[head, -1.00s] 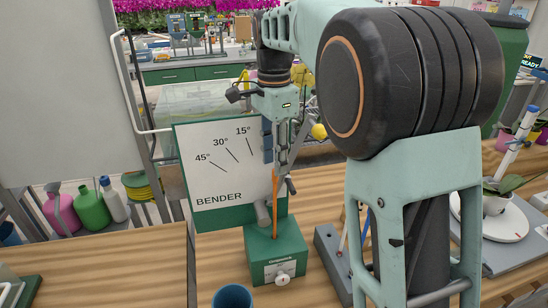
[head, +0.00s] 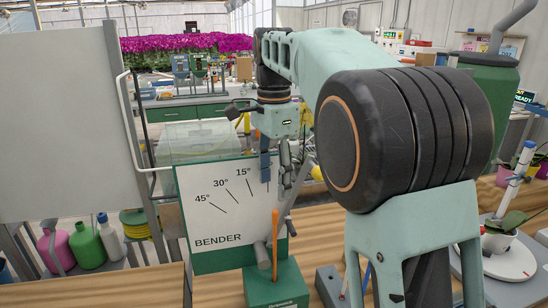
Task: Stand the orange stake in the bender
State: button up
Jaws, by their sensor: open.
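The bender is a green block (head: 279,285) on the wooden bench with a white angle board (head: 228,205) behind it, marked 15°, 30° and 45°. The thin orange stake (head: 274,243) stands nearly upright at the bender, its lower end at the block and its rounded top free. A grey post (head: 262,256) of the bender is beside it. My gripper (head: 288,180) is open above and a little right of the stake's top, apart from it. My arm hides part of the scene to the right.
A grey rack (head: 328,285) with thin sticks stands right of the bender. A potted plant on a white scale (head: 490,262) is at the far right. Coloured bottles (head: 85,245) stand on a lower shelf at left. Bare bench shows left of the block.

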notch_tip(320, 180, up, 7)
dwell(0.4)
jog(key=shift+f, duration=0.1)
dwell(0.4)
